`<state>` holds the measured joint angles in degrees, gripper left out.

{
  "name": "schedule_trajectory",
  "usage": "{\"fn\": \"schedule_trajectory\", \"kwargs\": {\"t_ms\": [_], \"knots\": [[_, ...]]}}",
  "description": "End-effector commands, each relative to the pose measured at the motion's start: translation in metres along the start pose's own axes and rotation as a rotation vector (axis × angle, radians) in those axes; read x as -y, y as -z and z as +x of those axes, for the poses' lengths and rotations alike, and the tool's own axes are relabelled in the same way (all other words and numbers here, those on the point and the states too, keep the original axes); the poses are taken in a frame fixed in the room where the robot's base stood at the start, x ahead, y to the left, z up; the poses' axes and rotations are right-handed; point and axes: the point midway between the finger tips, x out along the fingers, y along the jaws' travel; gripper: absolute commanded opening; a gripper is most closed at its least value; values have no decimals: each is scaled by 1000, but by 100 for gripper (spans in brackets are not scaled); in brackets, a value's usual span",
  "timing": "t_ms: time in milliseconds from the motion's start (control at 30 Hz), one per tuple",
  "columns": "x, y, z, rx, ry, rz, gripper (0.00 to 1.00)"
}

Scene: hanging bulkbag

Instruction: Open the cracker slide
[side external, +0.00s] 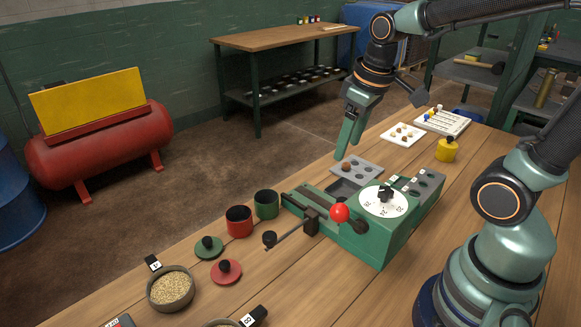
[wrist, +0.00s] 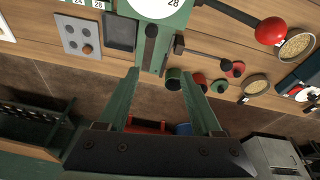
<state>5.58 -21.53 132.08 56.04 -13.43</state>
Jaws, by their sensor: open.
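The green cracker machine (side external: 390,238) stands on the wooden bench, with a white numbered dial (side external: 383,201) on top. At its left end is a dark slotted track (side external: 303,205), seen as a dark bar in the wrist view (wrist: 150,45); I take this for the slide, but cannot tell its position. A rod with a black knob (side external: 270,238) sticks out to the left, and a lever with a red ball (side external: 340,212) stands at the front. My gripper (side external: 345,152) is open and empty, pointing down above and behind the machine. Its fingers (wrist: 159,72) frame the track's end in the wrist view.
A green cup (side external: 266,205) and red cup (side external: 239,221) stand left of the machine, with two lids (side external: 226,270) nearby. A grain dish (side external: 171,289) is farther left. A grey tray with wells (side external: 357,170) lies behind the machine; a yellow weight (side external: 446,149) stands to the right.

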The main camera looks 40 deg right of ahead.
Motion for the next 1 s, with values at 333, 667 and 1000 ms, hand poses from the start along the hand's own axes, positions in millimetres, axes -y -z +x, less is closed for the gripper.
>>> {"fn": "schedule_trajectory", "kwargs": {"t_ms": [333, 667, 1000], "knots": [[-28, 1, 42, 211, 62, -114, 66], [-28, -6, 70, 230, 71, -126, 66], [-24, -21, 132, 230, 71, -125, 66]]}}
